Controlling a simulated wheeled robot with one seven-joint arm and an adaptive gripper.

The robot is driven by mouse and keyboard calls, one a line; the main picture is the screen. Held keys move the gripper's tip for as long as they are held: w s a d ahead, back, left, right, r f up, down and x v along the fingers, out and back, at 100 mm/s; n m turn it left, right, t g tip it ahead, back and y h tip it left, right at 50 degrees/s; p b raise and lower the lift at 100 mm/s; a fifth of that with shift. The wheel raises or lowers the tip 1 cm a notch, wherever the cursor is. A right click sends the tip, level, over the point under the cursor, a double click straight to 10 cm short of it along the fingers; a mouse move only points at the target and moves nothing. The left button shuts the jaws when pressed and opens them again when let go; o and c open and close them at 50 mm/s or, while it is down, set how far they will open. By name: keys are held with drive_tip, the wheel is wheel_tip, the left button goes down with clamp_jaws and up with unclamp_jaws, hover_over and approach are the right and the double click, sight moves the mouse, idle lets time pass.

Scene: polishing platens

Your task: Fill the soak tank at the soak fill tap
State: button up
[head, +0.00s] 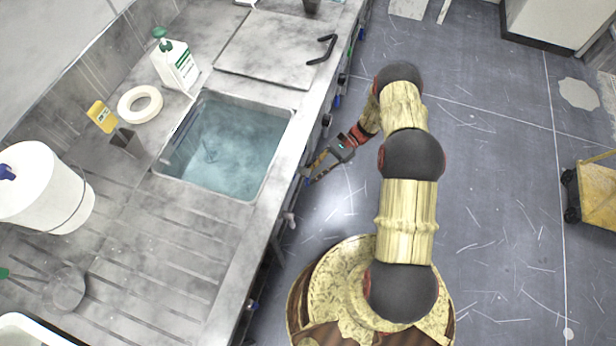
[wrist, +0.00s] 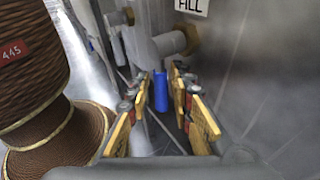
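The soak tank (head: 172,160) is a rectangular basin sunk in the steel bench in the head view, with bluish water in it. My gripper (head: 310,174) is low beside the bench front, right of the tank. The fingers are apart, with a gap on each side of the handle; contact is not clear. The tap is hard to make out in the head view.
A flat lid (head: 265,55) with a black handle lies behind the tank. A soap bottle (head: 175,65), a white ring (head: 140,104) and a white bucket (head: 45,190) stand on the bench. Several other taps line its front. A yellow cart (head: 597,190) is far right; the floor between is clear.

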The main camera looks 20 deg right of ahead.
drive_tip(key=v, duration=1)
drive_tip(key=shift+w, duration=0.1)
drive_tip(key=s+f+n+h, duration=0.2)
drive_tip(key=s+h, duration=0.2)
drive_tip(key=s, duration=0.2)
drive_tip(key=s+r+n+t+h, duration=0.1)
drive_tip(key=s+r+n+h, duration=0.2)
drive_tip(key=r, duration=0.9)
drive_tip(key=s+r+n+t+h, duration=0.1)
drive_tip(key=r+n+h, duration=0.3)
drive_tip(key=r, duration=0.9)
drive_tip(key=s+a+r+n+t+h, duration=0.1)
drive_tip(key=s+a+r+t, duration=0.1)
drive_tip(key=r, duration=0.6)
drive_tip(key=s+a+r+n+t+h+p, duration=0.1)
drive_tip(key=s+a+r+n+t, duration=0.1)
drive_tip(key=s+r, duration=0.4)
drive_tip(key=s+a+r+n+t+h, duration=0.1)
drive_tip(key=s+a+r+n+t, duration=0.1)
drive_tip(key=r, duration=0.8)
drive_tip(key=s+a+t, duration=0.1)
drive_tip(key=a+t, duration=0.1)
drive_tip(key=shift+s+r+t+p, duration=0.3)
drive_tip(key=shift+s+r+t, duration=0.05)
drive_tip(key=shift+s+t, duration=0.05)
